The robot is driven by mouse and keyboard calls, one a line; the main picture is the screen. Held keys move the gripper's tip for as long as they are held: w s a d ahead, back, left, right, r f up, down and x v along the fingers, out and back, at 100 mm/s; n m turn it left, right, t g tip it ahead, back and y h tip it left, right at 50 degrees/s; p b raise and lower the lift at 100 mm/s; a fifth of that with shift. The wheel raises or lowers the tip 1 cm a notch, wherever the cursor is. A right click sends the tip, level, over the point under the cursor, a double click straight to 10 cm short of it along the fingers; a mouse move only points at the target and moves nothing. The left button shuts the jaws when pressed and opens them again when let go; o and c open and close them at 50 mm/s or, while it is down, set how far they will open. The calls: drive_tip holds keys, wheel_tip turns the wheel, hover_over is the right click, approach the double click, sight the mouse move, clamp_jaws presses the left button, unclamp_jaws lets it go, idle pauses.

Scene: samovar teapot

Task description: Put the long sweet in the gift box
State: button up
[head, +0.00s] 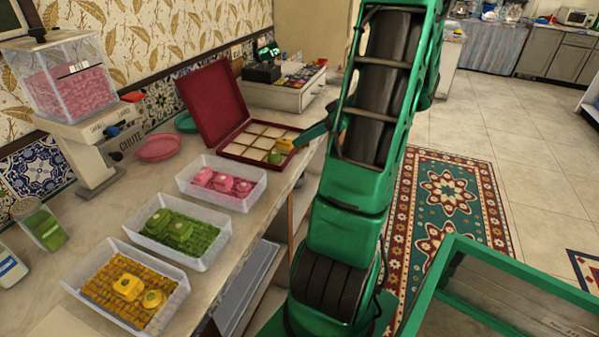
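The gift box (228,148) is dark red, with its lid (212,100) standing open and a grid of pale compartments. A green sweet (275,157) and a yellow-orange sweet (285,144) show at its right end; most other compartments look empty. My gripper (299,139) comes in from the right over that end, its tip close to the yellow-orange sweet. I cannot tell whether it touches or holds that sweet. My arm hides part of the gripper. Trays hold pink sweets (222,182), green sweets (180,231) and yellow sweets (128,286). I cannot tell which sweet is the long one.
The white trays stand along the counter (232,250) in front of the box. A pink dish (158,148) and a chute dispenser (100,145) are at the left. A white display case (285,90) stands behind the box. A green-framed glass case (500,290) is at lower right.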

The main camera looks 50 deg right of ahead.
drive_tip(key=a+g, duration=0.1)
drive_tip(key=a, duration=0.2)
drive_tip(key=a+g, duration=0.1)
drive_tip(key=a, duration=0.1)
drive_tip(key=a+m+g, duration=0.1)
drive_tip(key=a, duration=0.2)
drive_tip(key=shift+w+a+f+g, duration=0.2)
drive_tip(key=shift+a+f+g, duration=0.05)
drive_tip(key=shift+a+g, duration=0.05)
drive_tip(key=s+a+g, duration=0.1)
drive_tip(key=a, duration=0.1)
drive_tip(key=s+a+m+h, duration=0.1)
drive_tip(key=a, duration=0.1)
drive_tip(key=s+a+m+g, duration=0.1)
drive_tip(key=a, duration=0.1)
drive_tip(key=shift+r+g+h, duration=0.3)
drive_tip(key=shift+r, duration=0.05)
drive_tip(key=s+a+r+m+g+h, duration=0.2)
drive_tip(key=s+a+m, duration=0.4)
drive_tip(key=s, duration=0.6)
drive_tip(key=shift+a+r+g, duration=0.2)
drive_tip(key=shift+a+g, duration=0.4)
drive_tip(key=shift+w+f, duration=0.25)
drive_tip(key=shift+w, duration=0.4)
